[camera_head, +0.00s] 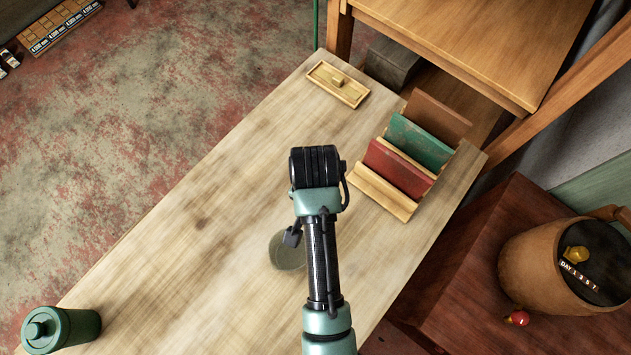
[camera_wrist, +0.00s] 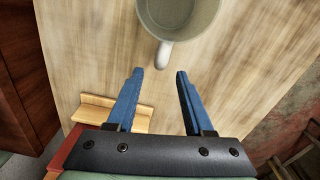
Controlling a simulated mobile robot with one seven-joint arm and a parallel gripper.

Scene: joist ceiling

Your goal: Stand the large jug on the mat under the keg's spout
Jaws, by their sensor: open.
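A grey-green open-topped jug (camera_head: 287,252) stands on the pale wooden table, partly hidden behind my arm. In the wrist view the jug (camera_wrist: 180,18) is cut off at the top edge, its pale handle (camera_wrist: 164,55) towards me. My gripper's blue fingers (camera_wrist: 158,73) are open and empty, with the handle just beyond and between the tips. I cannot make out a mat.
A rack (camera_head: 382,194) holding upright red, green and brown boards stands at the table's right edge. A small wooden lidded tray (camera_head: 338,84) lies at the far end. The table's left side is clear.

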